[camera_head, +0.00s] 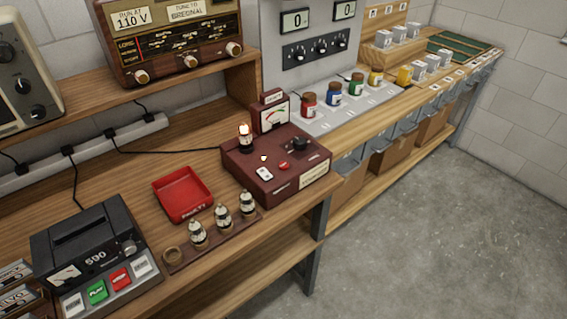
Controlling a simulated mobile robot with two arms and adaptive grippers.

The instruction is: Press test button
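A dark red tester box (250,185) stands on the wooden bench near the middle of the head view. On its top are a small red button (284,165), a black knob (298,144), a white switch or label plate (264,174) and a small lit lamp (263,158). A glowing tube (245,136) stands upright in the box's top at the back left. A meter (274,116) with a pale dial rises behind. The lettering beside the button is too small to read. Neither of my grippers shows.
A red tray (182,194) lies left of the tester. A wooden rack (180,262) with three tubes and an empty ring is in front. A radio (170,40) sits on the shelf. Floor at right is clear.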

